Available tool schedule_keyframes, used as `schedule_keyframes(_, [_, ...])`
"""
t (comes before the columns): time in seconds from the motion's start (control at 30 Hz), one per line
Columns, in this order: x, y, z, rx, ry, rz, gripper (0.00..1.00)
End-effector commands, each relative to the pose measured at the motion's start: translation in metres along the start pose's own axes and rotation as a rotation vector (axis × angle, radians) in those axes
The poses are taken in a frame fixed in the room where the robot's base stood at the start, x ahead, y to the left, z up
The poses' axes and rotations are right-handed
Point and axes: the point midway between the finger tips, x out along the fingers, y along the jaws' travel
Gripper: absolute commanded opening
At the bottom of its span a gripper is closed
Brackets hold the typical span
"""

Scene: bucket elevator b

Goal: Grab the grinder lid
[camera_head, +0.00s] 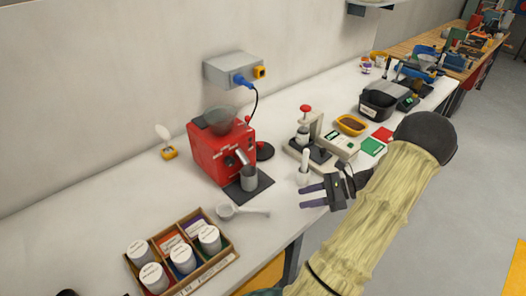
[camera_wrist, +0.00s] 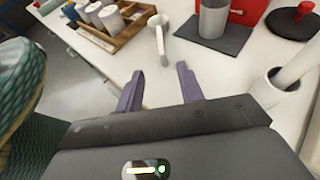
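The red grinder (camera_head: 212,155) stands on the white counter near the wall, with its grey funnel hopper uncovered on top. A black disc with a red knob, which looks like the grinder lid (camera_head: 264,151), lies on the counter just right of the grinder. The lid also shows at the upper right of the wrist view (camera_wrist: 291,22), lying flat with the knob up. My gripper (camera_head: 304,197) is open and empty over the counter's front part, in front and to the right of the lid. Its two purple fingers spread apart in the wrist view (camera_wrist: 160,74).
A metal cup (camera_head: 249,179) stands on a dark mat (camera_head: 262,184) before the grinder. A white pestle in a mortar (camera_head: 304,177) is near my gripper. A scoop-like tool (camera_head: 243,211) and a wooden box of jars (camera_head: 216,264) lie left. A press machine (camera_head: 325,148) stands right.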

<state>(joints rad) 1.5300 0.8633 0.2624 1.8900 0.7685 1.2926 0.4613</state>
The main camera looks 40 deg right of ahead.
Motion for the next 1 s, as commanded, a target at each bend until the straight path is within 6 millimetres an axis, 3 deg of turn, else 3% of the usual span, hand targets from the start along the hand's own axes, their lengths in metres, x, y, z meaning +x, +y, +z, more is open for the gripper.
schedule_keyframes(0.57, [0.005, 0.001, 0.003, -0.013, 0.016, 0.018, 0.38])
schedule_keyframes(0.77, [0.044, 0.012, 0.02, -0.128, 0.141, 0.16, 0.38])
schedule_keyframes(1.0, [0.104, 0.045, 0.049, -0.429, 0.381, 0.437, 0.38])
